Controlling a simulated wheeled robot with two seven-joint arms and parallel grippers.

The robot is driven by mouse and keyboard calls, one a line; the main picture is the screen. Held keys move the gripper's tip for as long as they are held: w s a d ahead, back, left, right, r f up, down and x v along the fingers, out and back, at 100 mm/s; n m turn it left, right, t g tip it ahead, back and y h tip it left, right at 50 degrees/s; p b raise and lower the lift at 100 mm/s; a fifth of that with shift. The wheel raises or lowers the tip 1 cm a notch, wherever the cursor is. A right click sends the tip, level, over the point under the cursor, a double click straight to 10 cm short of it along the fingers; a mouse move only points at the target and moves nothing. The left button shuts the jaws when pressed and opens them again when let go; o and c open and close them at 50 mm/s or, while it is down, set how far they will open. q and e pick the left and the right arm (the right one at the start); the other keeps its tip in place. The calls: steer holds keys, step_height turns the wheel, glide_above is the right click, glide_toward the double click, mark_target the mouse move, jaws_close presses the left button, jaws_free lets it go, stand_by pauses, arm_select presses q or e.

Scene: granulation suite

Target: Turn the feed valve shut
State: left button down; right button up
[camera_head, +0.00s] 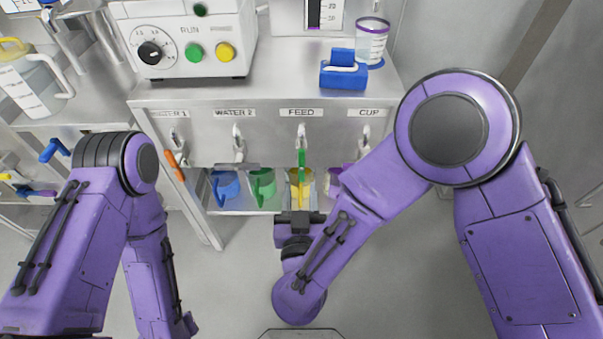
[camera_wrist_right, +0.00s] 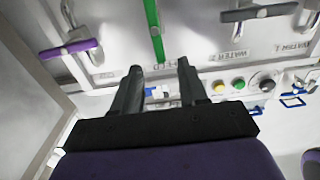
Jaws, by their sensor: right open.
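The feed valve, under the FEED label, has a green lever handle (camera_head: 302,160) that points straight down from the panel. In the right wrist view the green handle (camera_wrist_right: 153,25) runs lengthwise, just beyond my fingertips and roughly in line with the gap between them. My right gripper (camera_head: 299,212) is below the feed valve in the head view. It also shows in the right wrist view (camera_wrist_right: 159,68), its two fingers apart and nothing between them. I cannot tell how far the fingertips are from the handle. My left arm shows at the left, but its gripper is out of frame.
Beside it are the orange water 1 handle (camera_head: 175,166), the grey water 2 handle (camera_head: 237,166) and the purple cup handle (camera_wrist_right: 70,49). A blue mug (camera_head: 224,187), a green mug (camera_head: 263,187) and a yellow mug (camera_head: 306,190) stand below. A blue holder (camera_head: 343,76) sits above.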

mark_target(301, 161)
steer(key=w, duration=1)
steer(key=shift+d+b, duration=0.1)
steer(key=shift+b, duration=0.2)
steer(key=shift+r, duration=0.1)
jaws_close()
